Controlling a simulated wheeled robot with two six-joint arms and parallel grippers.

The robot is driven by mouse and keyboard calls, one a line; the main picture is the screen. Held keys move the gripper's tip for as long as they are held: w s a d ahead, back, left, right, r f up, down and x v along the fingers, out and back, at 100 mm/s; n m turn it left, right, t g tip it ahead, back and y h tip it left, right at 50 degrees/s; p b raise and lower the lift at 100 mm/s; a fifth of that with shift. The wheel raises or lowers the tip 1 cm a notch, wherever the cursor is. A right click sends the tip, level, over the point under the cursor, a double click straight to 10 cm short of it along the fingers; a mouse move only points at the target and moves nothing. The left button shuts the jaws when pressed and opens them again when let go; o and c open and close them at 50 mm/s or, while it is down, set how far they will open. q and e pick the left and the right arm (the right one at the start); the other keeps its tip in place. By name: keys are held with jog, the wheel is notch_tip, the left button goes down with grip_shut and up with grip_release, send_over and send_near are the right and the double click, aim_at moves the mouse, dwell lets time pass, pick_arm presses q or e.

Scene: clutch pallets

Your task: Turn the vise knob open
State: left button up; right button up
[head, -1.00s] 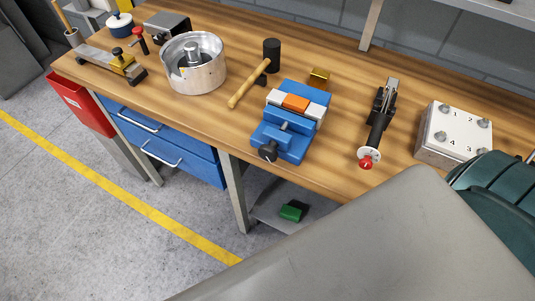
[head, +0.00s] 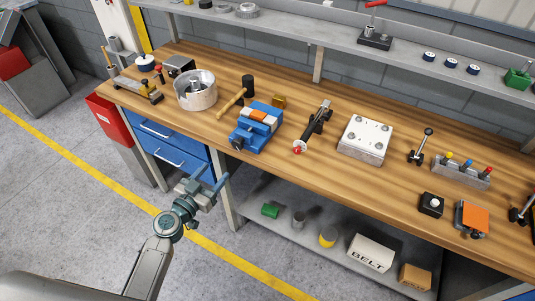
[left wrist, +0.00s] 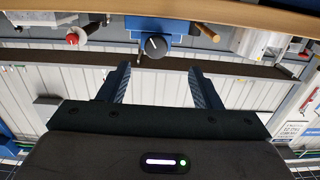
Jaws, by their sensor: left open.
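The blue vise (head: 262,118) sits at the bench's front edge in the head view, an orange and white workpiece between its jaws. Its dark round knob (head: 237,143) faces out over the front edge. In the left wrist view the knob (left wrist: 155,46) shows near the top, with a light mark on its face, beyond and between my fingertips. My left gripper (head: 209,179) is open and empty, in front of the bench and below the knob, apart from it. My left gripper's two fingers (left wrist: 160,80) also show spread in the left wrist view. My right gripper is not in view.
A mallet (head: 235,99) and metal pot (head: 195,91) stand left of the vise. A red-tipped toggle clamp (head: 315,126) and a numbered plate block (head: 365,140) stand to the right. The lower shelf (head: 262,228) holds several items. The floor before the bench is clear.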

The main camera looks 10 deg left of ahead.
aim_at(236, 145)
pick_arm(q)
jog(key=p+x, duration=0.1)
jog(key=x, duration=0.2)
jog(key=r+p+x, duration=0.1)
jog(key=p+x, duration=0.1)
jog(key=x, duration=0.2)
jog(key=r+p+x, duration=0.1)
jog(key=x, duration=0.2)
jog(key=shift+w+d+p, duration=0.2)
jog(key=shift+d+p, duration=0.1)
jog(key=shift+d, duration=0.1)
jog(key=shift+w+d+f, duration=0.15)
jog(key=shift+w+f, duration=0.1)
jog(key=shift+w, duration=0.3)
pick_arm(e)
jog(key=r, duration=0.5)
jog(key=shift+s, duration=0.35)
pick_arm(q)
jog(key=shift+s, duration=0.1)
jog(key=c, duration=1)
